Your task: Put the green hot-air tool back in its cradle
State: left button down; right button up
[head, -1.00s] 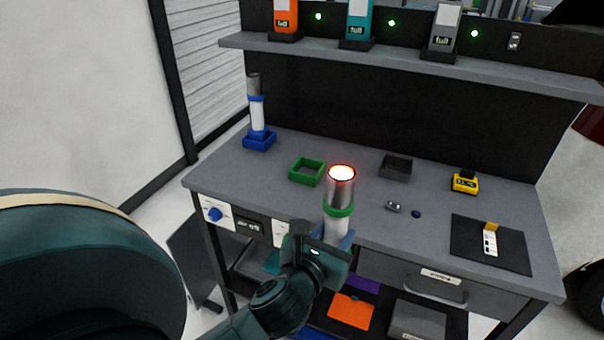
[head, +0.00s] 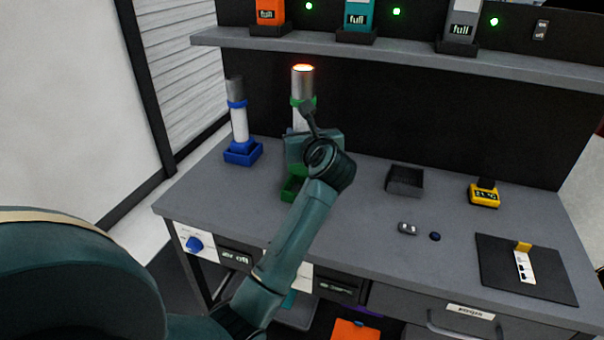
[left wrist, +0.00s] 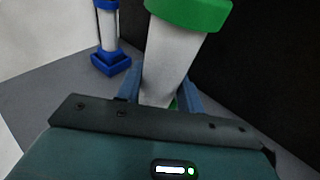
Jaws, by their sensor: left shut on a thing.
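The green hot-air tool (head: 303,88) has a white body, a green collar and a metal nozzle whose top glows orange. My left gripper (head: 302,130) is shut on its white body and holds it upright, nozzle up. In the left wrist view the white body (left wrist: 166,62) stands between the fingers of my left gripper (left wrist: 160,92). The green cradle (head: 291,188) is on the bench directly below in the picture, mostly hidden by my arm. I cannot tell whether the tool's base touches it. My right gripper is not in view.
A blue-collared tool (head: 238,122) stands in its blue cradle (head: 243,153) to the left. A dark empty tray (head: 404,181), a yellow device (head: 484,194) and a black mat (head: 525,268) lie to the right. A shelf (head: 400,55) runs above the bench's back.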

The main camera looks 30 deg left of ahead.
pick_arm(q)
jog(key=shift+f, duration=0.9)
notch_tip(320, 180, down, 4)
jog(key=shift+f, duration=0.6)
jog(key=shift+f+b, duration=0.2)
jog(key=shift+b, duration=0.1)
jog(key=c, duration=0.9)
grip_release()
